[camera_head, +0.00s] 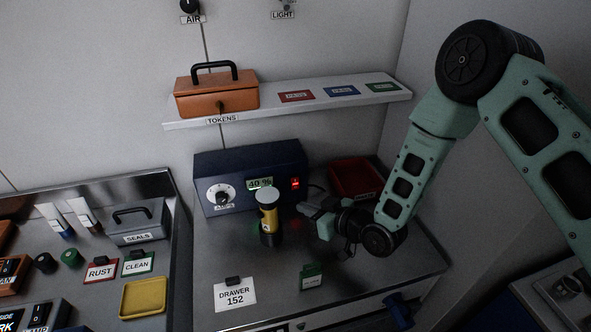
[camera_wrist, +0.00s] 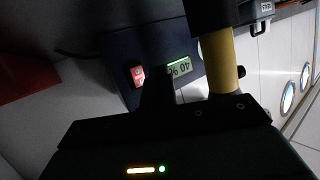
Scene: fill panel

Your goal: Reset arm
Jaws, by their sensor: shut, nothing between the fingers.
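My arm reaches in from the right in the head view, bent down over the bench. My gripper (camera_head: 304,208) is shut and empty, pointing left just above the bench, close to the right of a yellow cylinder with a dark base (camera_head: 268,212). I cannot tell whether they touch. In the wrist view the dark closed fingers (camera_wrist: 157,85) stand in front of the blue panel box, beside the yellow cylinder (camera_wrist: 219,65). The panel box (camera_head: 245,165) has a dial, a green display reading 40 % and a lit red switch (camera_head: 295,184).
A red bin (camera_head: 355,180) stands behind my gripper. An orange toolbox (camera_head: 217,93) sits on the shelf (camera_head: 290,108) above. A drawer 152 card (camera_head: 235,294) and a green tag (camera_head: 311,276) are at the bench front. A second bench with a yellow tray (camera_head: 143,298) is left.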

